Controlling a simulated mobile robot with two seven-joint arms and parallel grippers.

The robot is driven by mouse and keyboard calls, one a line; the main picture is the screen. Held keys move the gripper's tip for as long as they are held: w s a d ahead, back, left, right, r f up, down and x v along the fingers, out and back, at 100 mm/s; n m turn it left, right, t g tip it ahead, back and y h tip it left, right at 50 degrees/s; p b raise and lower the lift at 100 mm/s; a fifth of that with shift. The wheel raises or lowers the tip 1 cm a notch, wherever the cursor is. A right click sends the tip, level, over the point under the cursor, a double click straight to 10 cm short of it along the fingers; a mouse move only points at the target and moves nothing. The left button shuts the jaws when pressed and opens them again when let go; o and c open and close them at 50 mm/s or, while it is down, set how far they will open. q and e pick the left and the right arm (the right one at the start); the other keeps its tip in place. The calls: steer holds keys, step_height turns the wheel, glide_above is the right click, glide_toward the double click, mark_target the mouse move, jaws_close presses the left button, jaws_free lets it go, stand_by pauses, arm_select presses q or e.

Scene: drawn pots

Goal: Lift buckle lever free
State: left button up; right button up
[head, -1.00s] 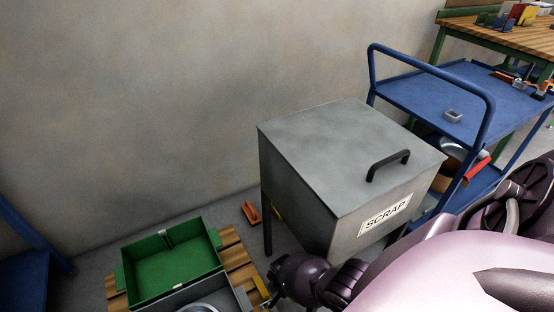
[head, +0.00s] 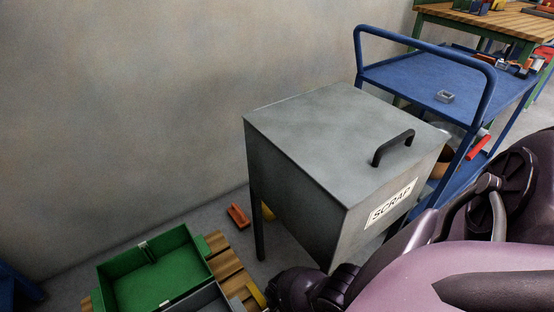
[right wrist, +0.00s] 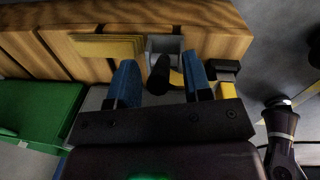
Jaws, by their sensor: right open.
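In the right wrist view a black lever (right wrist: 158,73) sticks out from a grey metal buckle (right wrist: 160,44) against the wooden pallet (right wrist: 213,40). A yellow strap (right wrist: 108,46) lies along the wood to the left of the buckle. My right gripper (right wrist: 157,65) is open, with one blue finger on each side of the lever and gaps visible between. I cannot tell the depth between fingertips and lever exactly. In the head view the pallet (head: 229,263) and a bit of yellow (head: 255,294) show at the bottom, but the buckle and lever do not. My left gripper is out of view.
A green bin (head: 154,275) and a grey bin (head: 208,299) stand on the pallet. A grey scrap box (head: 310,130) on legs stands close behind my right arm. A blue cart (head: 420,85) is beyond it. An orange object (head: 238,215) lies on the floor.

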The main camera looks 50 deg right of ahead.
steer(key=c, duration=0.7)
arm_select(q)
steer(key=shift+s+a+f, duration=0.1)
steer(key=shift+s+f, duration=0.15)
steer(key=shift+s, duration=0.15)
arm_select(e)
jaws_close()
steer(key=shift+a, duration=0.1)
steer(key=shift+w+a+r+h, duration=0.1)
steer(key=shift+a+r+h, duration=0.1)
steer(key=shift+a+h, duration=0.4)
steer(key=shift+a+g+h, duration=0.4)
steer(key=shift+a+h, duration=0.4)
steer(key=shift+h, duration=0.4)
steer(key=shift+w+a+r, duration=0.1)
steer(key=shift+w+r+h, duration=0.1)
steer(key=shift+h, duration=0.3)
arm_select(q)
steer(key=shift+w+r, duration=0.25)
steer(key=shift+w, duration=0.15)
